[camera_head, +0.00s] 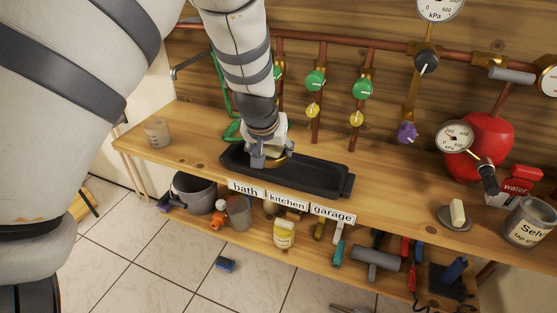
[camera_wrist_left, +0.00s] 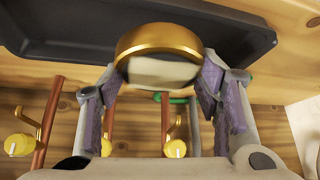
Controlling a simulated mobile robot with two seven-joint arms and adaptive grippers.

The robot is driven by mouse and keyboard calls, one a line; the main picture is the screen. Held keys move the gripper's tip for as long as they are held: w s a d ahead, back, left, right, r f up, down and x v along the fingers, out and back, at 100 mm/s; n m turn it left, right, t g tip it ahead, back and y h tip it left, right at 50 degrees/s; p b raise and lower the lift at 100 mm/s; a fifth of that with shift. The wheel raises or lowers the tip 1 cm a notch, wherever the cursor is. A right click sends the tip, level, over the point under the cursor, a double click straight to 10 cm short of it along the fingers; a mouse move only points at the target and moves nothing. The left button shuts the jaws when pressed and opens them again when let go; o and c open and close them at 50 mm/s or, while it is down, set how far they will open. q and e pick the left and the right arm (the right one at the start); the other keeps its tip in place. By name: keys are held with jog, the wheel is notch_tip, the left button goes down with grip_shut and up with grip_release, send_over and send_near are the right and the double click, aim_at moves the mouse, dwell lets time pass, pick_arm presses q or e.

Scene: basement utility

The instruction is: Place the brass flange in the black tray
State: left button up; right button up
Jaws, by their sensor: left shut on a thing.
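The black tray (camera_head: 320,180) lies on the wooden bench, behind the bath, kitchen and garage labels. My left gripper (camera_head: 268,160) is over the left half of the tray and is shut on the brass flange (camera_head: 277,161), which is mostly hidden behind the fingers in the head view. In the left wrist view the brass flange (camera_wrist_left: 158,42) shows as a gold ring held between the fingertips of the left gripper (camera_wrist_left: 158,75), with the tray (camera_wrist_left: 60,38) beyond it. I cannot tell whether the flange touches the tray floor. My right gripper is not in view.
Pipes with green and yellow valves (camera_head: 316,81) stand behind the tray. A beige cup (camera_head: 157,132) is at the bench's left end. A red tank (camera_head: 487,147), a soap dish (camera_head: 455,217) and a labelled tin (camera_head: 529,222) are at right. The tray's right half is empty.

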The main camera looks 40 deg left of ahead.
aim_at(273, 170)
pick_arm(q)
jog(key=shift+x, duration=0.9)
jog(key=shift+w+a+f+b, duration=0.1)
jog(key=shift+w+f+b, duration=0.05)
jog(key=shift+f, duration=0.55)
jog(key=shift+w+f+b, duration=0.15)
jog(key=shift+f, duration=0.55)
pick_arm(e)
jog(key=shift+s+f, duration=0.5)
pick_arm(q)
jog(key=shift+f, duration=0.1)
jog(key=o, duration=1.5)
jog(key=shift+o, duration=0.2)
